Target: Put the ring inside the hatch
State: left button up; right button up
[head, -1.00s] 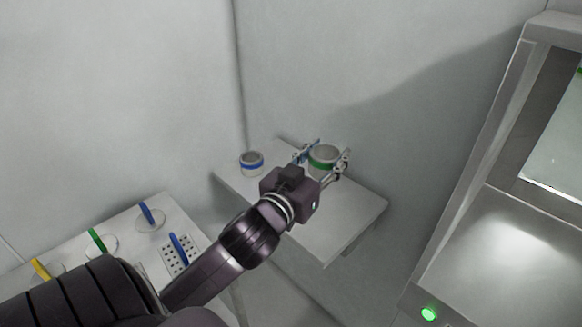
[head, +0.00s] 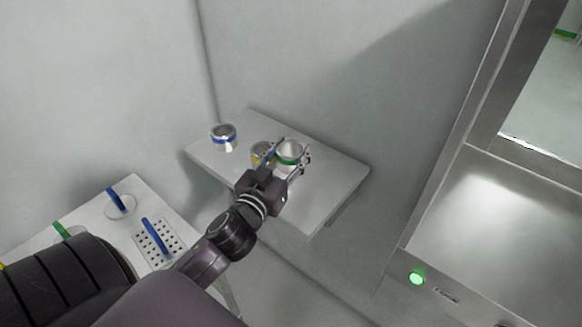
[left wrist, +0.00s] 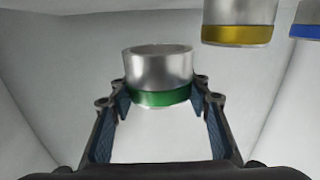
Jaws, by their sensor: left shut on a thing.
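The ring (head: 289,151) is a short metal cylinder with a green band. My left gripper (head: 292,155) is shut on it, one finger on each side. In the left wrist view the ring (left wrist: 158,72) sits upright between the fingertips (left wrist: 160,92). It is over the small white wall shelf (head: 320,195); the gap between ring and shelf is hard to judge. The hatch (head: 455,215) is a stainless steel cabinet at the right, with a window-like opening above a shiny sill. My right gripper is not in view.
A blue-banded ring (head: 224,138) and a yellow-banded ring (head: 262,152) stand on the shelf, the yellow one close to my gripper. A lower table (head: 95,222) at left holds blue- and green-handled items. A green light (head: 417,279) glows on the hatch's front.

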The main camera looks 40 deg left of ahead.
aim_at(291, 166)
pick_arm(q)
jog(key=shift+f+b, duration=0.45)
jog(key=shift+f, duration=1.9)
jog(key=shift+f, duration=0.15)
jog(key=o, duration=1)
